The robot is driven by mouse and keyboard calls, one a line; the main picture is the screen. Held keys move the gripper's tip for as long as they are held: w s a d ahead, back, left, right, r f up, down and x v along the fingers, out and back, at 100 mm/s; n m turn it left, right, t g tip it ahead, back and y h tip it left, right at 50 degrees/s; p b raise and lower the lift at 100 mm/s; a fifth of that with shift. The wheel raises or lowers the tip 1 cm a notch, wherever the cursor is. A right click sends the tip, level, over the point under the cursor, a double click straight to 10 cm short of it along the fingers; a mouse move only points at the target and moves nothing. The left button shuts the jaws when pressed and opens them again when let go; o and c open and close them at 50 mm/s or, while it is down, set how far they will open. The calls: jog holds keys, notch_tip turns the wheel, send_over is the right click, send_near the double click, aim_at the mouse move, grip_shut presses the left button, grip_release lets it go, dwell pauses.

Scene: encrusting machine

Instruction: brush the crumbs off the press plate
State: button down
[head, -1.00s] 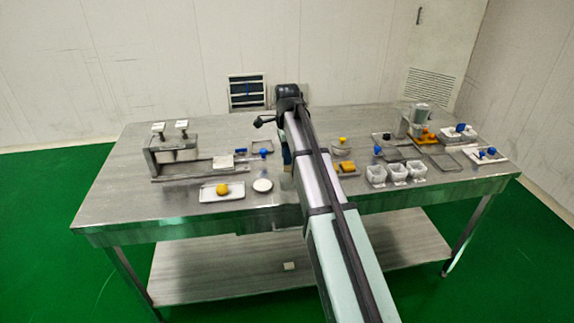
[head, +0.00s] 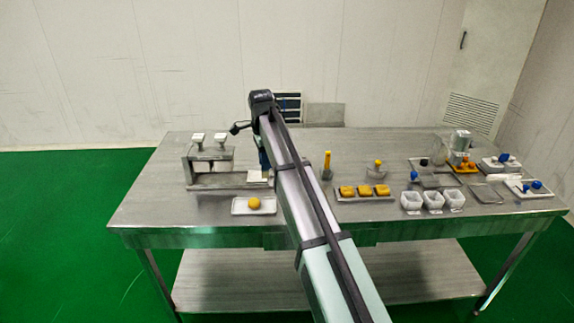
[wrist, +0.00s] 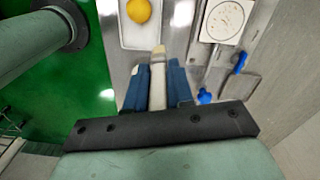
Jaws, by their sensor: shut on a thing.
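The press plate (wrist: 222,18) is a pale square at the top right of the wrist view, with brown crumbs scattered on it. In the head view the pale plate (head: 258,176) lies at the right end of the metal press (head: 205,165), partly beside my arm. My gripper (wrist: 158,72) has blue fingers shut on a pale, slim tool with a tan tip, apparently the brush (wrist: 158,54). The tip is left of and below the plate in the wrist view, apart from it. My arm hides most of the gripper in the head view.
A white tray (head: 237,210) with a yellow ball (head: 254,203) lies in front of the press. Blue-knobbed items (wrist: 240,62) lie near the plate. A tray of yellow pieces (head: 362,191) and several white cups (head: 433,201) stand to the right. The table's front left is clear.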

jog(key=w+a+r+n, duration=0.1)
jog(key=w+a+n, duration=0.4)
jog(key=n, duration=1)
jog(key=w, duration=0.3)
jog(key=shift+a+f, duration=0.1)
